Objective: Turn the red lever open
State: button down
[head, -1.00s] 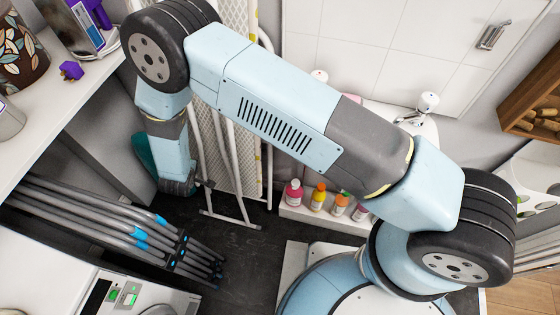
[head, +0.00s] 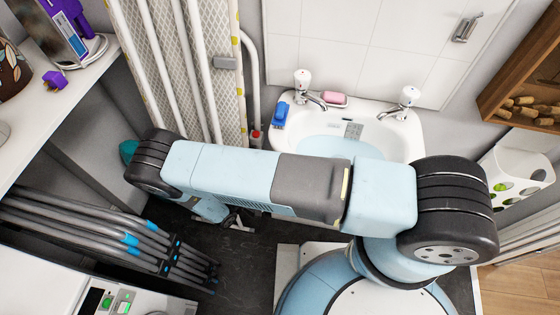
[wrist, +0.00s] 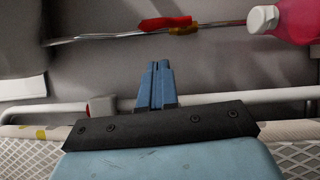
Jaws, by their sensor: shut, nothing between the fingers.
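The red lever (wrist: 165,22) shows near the top middle of the wrist view. It sits beside a yellow piece on a thin metal pipe (wrist: 110,37) that runs across a grey wall. My gripper (wrist: 159,66) has its blue fingers together, with nothing between them. In the wrist view the fingertips point up toward the lever, with a gap of grey wall between them in the picture. In the head view I cannot make out the lever, and my arm covers much of the area under the sink.
A pink bottle (wrist: 292,20) with a white cap is right of the lever. A white tube (wrist: 60,111) with a red-and-grey fitting crosses behind my fingers. The sink (head: 400,135), folded ironing board (head: 165,75) and grey poles (head: 90,225) surround my arm.

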jog(key=w+d+r+h, duration=0.1)
jog(key=w+d, duration=0.6)
jog(key=shift+w+d+m, duration=0.15)
jog(key=shift+w+m, duration=0.15)
jog(key=shift+w, duration=0.05)
jog(key=shift+d+r, duration=0.1)
